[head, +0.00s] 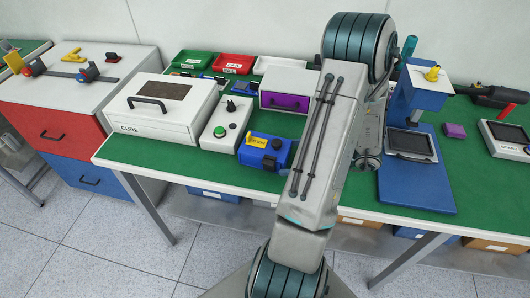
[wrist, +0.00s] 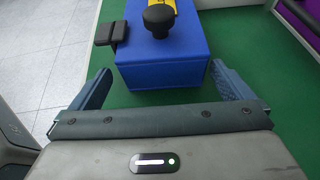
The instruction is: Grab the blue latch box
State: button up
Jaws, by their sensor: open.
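The blue latch box (head: 262,152) sits on the green bench top near its front edge, left of my arm in the head view. It has a yellow label and black knobs. In the wrist view the blue box (wrist: 162,64) lies just ahead of my gripper (wrist: 160,84), with a black round knob on top and a black latch piece on its left side. My gripper is open, with one finger on each side of the box's near end. No contact shows.
A white control box with a green button (head: 226,124) stands left of the blue box. A white CURE box (head: 160,108) is farther left. A purple-fronted drawer unit (head: 286,101) stands behind. A blue press stand (head: 418,190) is to the right. Green surface (head: 200,167) lies clear in front.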

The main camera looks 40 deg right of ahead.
aim_at(282, 146)
jog(key=shift+p+x, duration=0.55)
jog(key=shift+x, duration=2.8)
jog(key=shift+r, duration=0.2)
jog(key=shift+w, duration=0.1)
jog(key=c, duration=1.2)
jog(key=shift+o, duration=0.2)
jog(key=shift+r, duration=0.15)
jog(key=shift+r, duration=1.75)
jog(key=shift+d+r, duration=0.2)
jog(key=shift+r, duration=0.05)
jog(key=s+d+r, duration=0.6)
jog(key=s+d, duration=0.1)
jog(key=d, duration=0.1)
jog(key=shift+s+d+r+b, duration=0.25)
jog(key=shift+s+r+b, duration=0.1)
jog(key=shift+r+b, duration=0.1)
